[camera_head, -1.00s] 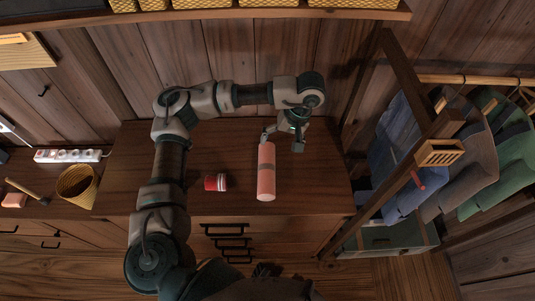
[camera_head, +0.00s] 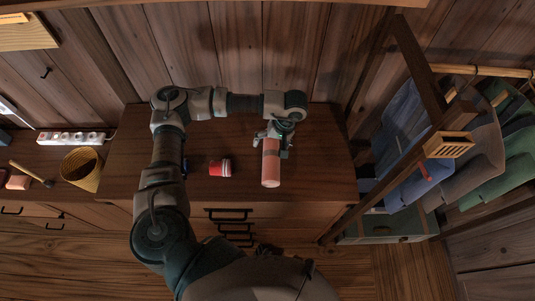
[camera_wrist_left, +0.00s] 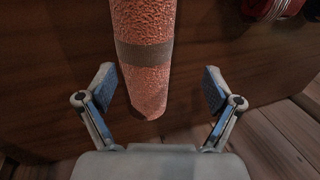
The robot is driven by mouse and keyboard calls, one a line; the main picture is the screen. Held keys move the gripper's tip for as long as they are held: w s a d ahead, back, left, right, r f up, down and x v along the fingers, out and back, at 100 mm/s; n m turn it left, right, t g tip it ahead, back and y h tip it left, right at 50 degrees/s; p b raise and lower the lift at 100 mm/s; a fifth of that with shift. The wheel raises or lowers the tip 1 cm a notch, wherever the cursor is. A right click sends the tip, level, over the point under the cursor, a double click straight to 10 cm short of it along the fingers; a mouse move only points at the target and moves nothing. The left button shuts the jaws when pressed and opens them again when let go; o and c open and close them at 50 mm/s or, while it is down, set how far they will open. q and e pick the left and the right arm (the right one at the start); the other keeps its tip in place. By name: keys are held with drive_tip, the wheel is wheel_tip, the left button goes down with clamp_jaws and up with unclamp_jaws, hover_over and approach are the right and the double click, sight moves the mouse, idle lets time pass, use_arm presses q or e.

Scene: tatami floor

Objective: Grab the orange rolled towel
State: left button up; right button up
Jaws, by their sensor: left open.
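The orange rolled towel (camera_head: 271,170) lies on the wooden cabinet top, with a darker band around it. My left gripper (camera_head: 274,137) is at its far end, seen from the head. In the left wrist view the towel (camera_wrist_left: 146,75) lies ahead, its near end between the open fingers of the left gripper (camera_wrist_left: 160,85). Gaps show between the towel's end and both fingers. My right gripper is not in view.
A red cup (camera_head: 220,168) stands left of the towel on the cabinet top (camera_head: 310,185). A woven basket (camera_head: 82,168) and a power strip (camera_head: 72,138) are further left. A wooden clothes rack (camera_head: 385,185) with hanging garments stands at the right.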

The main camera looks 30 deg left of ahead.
sight(275, 154)
use_arm(q)
drive_tip(key=f, duration=0.1)
drive_tip(key=d+f, duration=0.1)
drive_tip(key=f, duration=0.1)
drive_tip(key=shift+s+d+f, duration=0.1)
drive_tip(key=shift+d+f, duration=0.05)
drive_tip(key=shift+f, duration=0.1)
drive_tip(key=shift+d+f, duration=0.25)
drive_tip(key=shift+d, duration=0.15)
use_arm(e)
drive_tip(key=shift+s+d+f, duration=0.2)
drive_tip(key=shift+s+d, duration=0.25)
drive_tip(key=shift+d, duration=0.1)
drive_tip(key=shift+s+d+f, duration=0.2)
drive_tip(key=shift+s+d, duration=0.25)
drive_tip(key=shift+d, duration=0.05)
